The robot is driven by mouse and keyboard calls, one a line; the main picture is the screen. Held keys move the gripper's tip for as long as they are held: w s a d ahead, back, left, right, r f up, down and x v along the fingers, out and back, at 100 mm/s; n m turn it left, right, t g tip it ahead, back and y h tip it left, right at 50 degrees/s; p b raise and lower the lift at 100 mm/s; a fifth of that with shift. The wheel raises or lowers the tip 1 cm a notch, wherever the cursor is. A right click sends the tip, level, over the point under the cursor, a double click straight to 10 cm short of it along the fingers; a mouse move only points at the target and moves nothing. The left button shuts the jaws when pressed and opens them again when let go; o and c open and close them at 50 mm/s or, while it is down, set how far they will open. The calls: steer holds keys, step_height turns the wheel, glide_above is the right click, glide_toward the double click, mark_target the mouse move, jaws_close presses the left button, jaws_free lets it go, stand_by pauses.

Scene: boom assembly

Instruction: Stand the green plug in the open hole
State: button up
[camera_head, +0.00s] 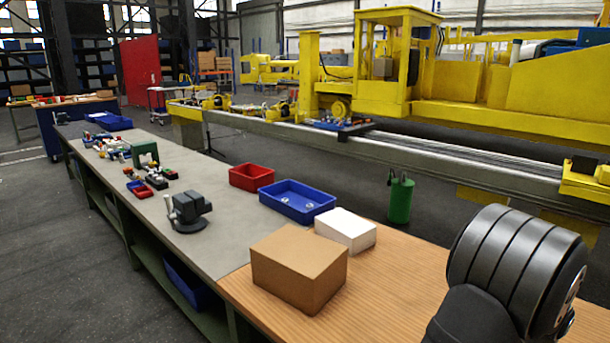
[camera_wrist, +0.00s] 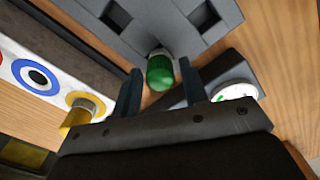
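The green plug (camera_wrist: 160,73) shows in the wrist view, a rounded green cylinder with a pale grey end toward the block. My gripper (camera_wrist: 160,70) is open, with one dark finger on each side of the plug and a narrow gap on both sides. A grey block (camera_wrist: 160,22) lies just beyond the plug, with two dark square openings, a left opening (camera_wrist: 115,16) and a right opening (camera_wrist: 203,17). I cannot tell whether the plug touches the block. The head view does not show my gripper, the plug or the block.
In the wrist view, a yellow cylinder (camera_wrist: 80,115) and a ringed white panel (camera_wrist: 30,72) are left, a white-and-green round piece (camera_wrist: 236,91) right. In the head view, a cardboard box (camera_head: 298,268), white box (camera_head: 345,230) and blue bin (camera_head: 297,202) stand on the bench.

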steer(key=c, duration=0.8)
steer(key=shift+o, duration=0.2)
steer(key=shift+r, duration=3.25)
steer(key=w+d+r, duration=0.1)
steer(key=d+r, duration=0.1)
steer(key=d, duration=0.5)
steer(key=d+r, duration=0.3)
steer(key=d, duration=0.5)
steer(key=shift+d+f, duration=0.25)
steer(key=shift+f, duration=0.9)
steer(key=shift+d+f, duration=0.2)
steer(key=shift+f, duration=0.9)
